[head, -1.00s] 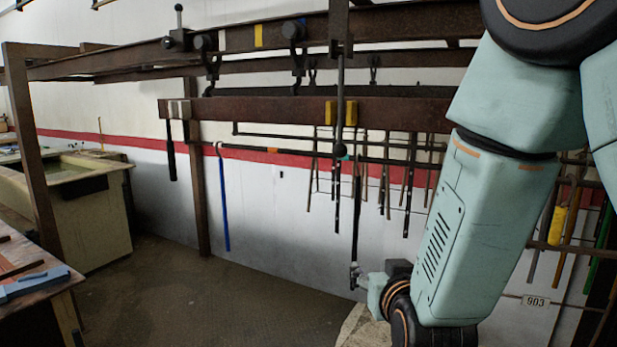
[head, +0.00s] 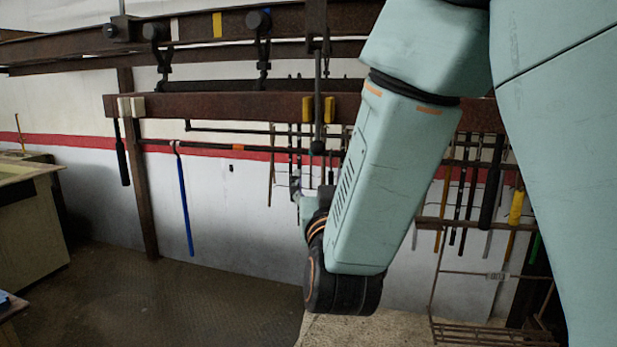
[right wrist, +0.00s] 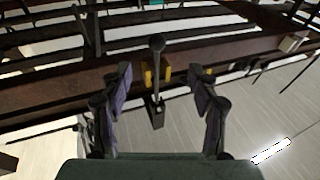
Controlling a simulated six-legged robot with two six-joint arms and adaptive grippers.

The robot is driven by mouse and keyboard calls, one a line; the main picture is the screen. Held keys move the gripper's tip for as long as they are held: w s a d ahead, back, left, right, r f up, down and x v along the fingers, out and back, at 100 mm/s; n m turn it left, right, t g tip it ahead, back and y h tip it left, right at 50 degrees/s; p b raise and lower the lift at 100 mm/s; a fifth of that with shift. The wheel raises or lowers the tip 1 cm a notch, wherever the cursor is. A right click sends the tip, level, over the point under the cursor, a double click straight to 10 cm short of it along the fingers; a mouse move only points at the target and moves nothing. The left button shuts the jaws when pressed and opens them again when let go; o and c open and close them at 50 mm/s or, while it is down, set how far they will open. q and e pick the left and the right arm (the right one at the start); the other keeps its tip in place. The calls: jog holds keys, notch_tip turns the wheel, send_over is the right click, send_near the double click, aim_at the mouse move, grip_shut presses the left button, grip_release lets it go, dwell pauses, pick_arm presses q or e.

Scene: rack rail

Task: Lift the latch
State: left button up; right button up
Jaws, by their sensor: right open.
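The latch looks like a dark vertical rod (head: 318,95) with a round black knob at its lower end. It hangs in front of the brown rail, between two yellow blocks. In the right wrist view the rod (right wrist: 157,75) and its knob show in the middle, with the yellow blocks just behind. My right gripper (right wrist: 163,92) is open. Its two fingers stand to the left and right of the rod, with a gap on each side. In the head view this gripper (head: 298,187) is small, below the knob and partly hidden by my forearm. My left gripper is out of view.
The brown lower rail (head: 220,106) runs across, with more beams above it. A blue-handled bar (head: 185,205) and several tools hang along the wall. A tan tank (head: 30,230) stands at the left. The floor (head: 200,300) in the middle is clear.

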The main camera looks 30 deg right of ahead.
aim_at(318, 150)
jog(key=p+x, duration=0.1)
jog(key=x, duration=0.5)
jog(key=p+x, duration=0.1)
jog(key=x, duration=0.6)
jog(key=shift+s+d+r+p, duration=0.1)
jog(key=shift+d+r+p, duration=0.15)
jog(key=shift+p, duration=0.15)
jog(key=shift+w+d, duration=0.15)
jog(key=shift+w, duration=0.2)
jog(key=shift+s+r, duration=0.2)
jog(key=shift+s, duration=0.2)
jog(key=c, duration=0.3)
jog(key=shift+w+f, duration=0.2)
jog(key=shift+w, duration=0.15)
jog(key=c, duration=0.3)
jog(key=shift+s, duration=0.1)
jog(key=c, duration=0.3)
jog(key=shift+r, duration=0.15)
jog(key=shift+c, duration=0.6)
